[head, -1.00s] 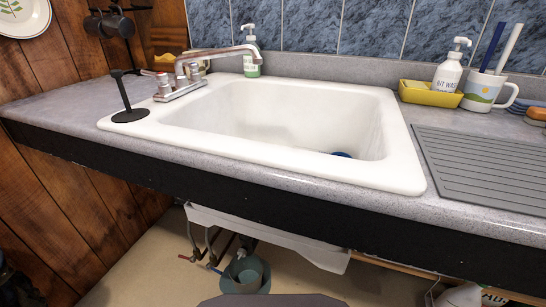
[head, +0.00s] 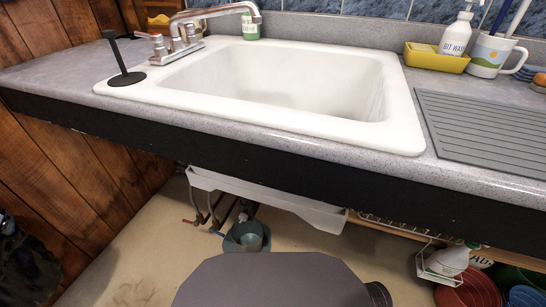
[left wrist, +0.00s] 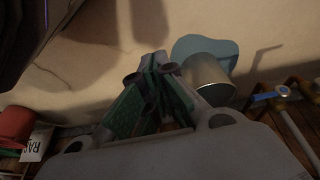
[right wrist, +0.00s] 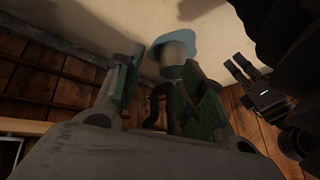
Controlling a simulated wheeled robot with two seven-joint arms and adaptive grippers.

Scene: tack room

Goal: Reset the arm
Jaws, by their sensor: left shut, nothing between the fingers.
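Neither gripper shows in the head view. In the left wrist view my left gripper (left wrist: 155,82) has its green-padded fingers drawn together, with nothing held. A metal pot or can (left wrist: 207,78) and a blue basin (left wrist: 203,47) lie beyond it. In the right wrist view my right gripper (right wrist: 160,80) has its green-padded fingers apart. A dark curved piece (right wrist: 158,104) shows between them lower down; I cannot tell what it is. A pale round container in a blue basin (right wrist: 174,45) is beyond the fingertips.
The counter (head: 60,73) with a white sink (head: 400,128) spans the head view, its dark front edge overhanging the floor. A white tray (head: 265,198), pipes and a blue basin (head: 232,243) are underneath. A wire rack with a bottle (head: 447,262) is at lower right.

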